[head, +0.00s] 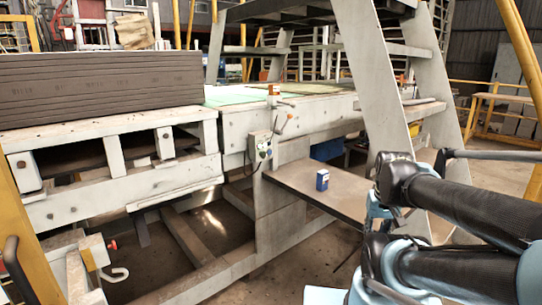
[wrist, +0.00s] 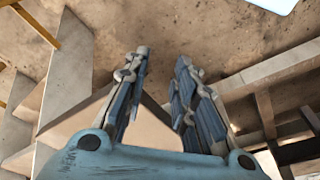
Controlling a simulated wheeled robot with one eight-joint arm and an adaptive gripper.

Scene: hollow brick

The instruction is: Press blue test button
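A small blue box with a pale label (head: 322,180) stands upright on a brown shelf (head: 305,193) in the head view. A grey control box (head: 262,147) with several small knobs or buttons is fixed to the machine's side, left of the shelf. I cannot make out which of these bears a blue test button. My gripper (wrist: 162,62) is open and empty in the wrist view, its two fingers apart above the dusty floor. In the head view my arm is at the right, and my fingers cannot be made out there. Neither box can be made out in the wrist view.
A stack of dark boards (head: 100,85) lies on the grey machine frame (head: 130,180) at the left. A slanted grey leg (head: 372,75) rises behind my arm. A yellow post (head: 515,60) stands at the right. Bare floor lies below the shelf.

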